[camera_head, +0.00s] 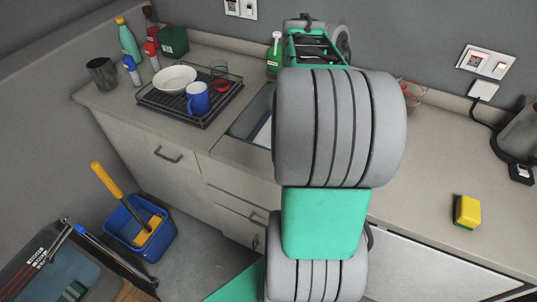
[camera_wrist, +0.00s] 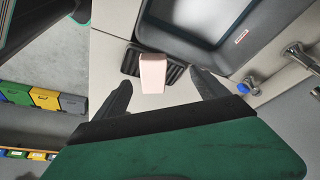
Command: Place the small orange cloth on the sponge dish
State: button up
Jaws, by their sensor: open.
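In the wrist view, a black ribbed dish (camera_wrist: 178,77), which looks like the sponge dish, sits on the pale counter beside the sink. A pale pinkish block-like thing (camera_wrist: 152,72) covers the dish's middle. I cannot tell whether it rests on the dish or is above it, nor whether it is the cloth. My gripper (camera_wrist: 159,79) is open, its two dark fingers apart on either side of the pale thing. In the head view my arm hides the fingers and the dish. No clearly orange cloth shows in either view.
A sink (camera_wrist: 215,28) and tap (camera_wrist: 300,55) lie beside the dish. In the head view, a dish rack (camera_head: 188,102) holds a bowl and blue mug, left of my arm. A yellow sponge (camera_head: 467,211) is on the right counter. A blue bucket (camera_head: 125,224) stands on the floor.

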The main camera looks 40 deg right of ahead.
jog(key=w+a+n+t, duration=0.2)
jog(key=w+a+n, duration=0.25)
jog(key=a, duration=0.25)
jog(key=w+a+n+t, duration=0.1)
jog(key=w+a+n, duration=0.2)
jog(key=a+n, duration=0.3)
jog(key=a+f+n+t+y, duration=0.1)
jog(key=a+n, duration=0.5)
jog(key=a, duration=0.6)
jog(key=s+a+f+n+t+y, duration=0.1)
jog(key=a+f+n+y, duration=0.1)
jog(key=a+n, duration=0.5)
jog(key=a, duration=0.4)
jog(key=shift+s+a+t+y, duration=0.3)
jog(key=shift+a+t+y, duration=0.1)
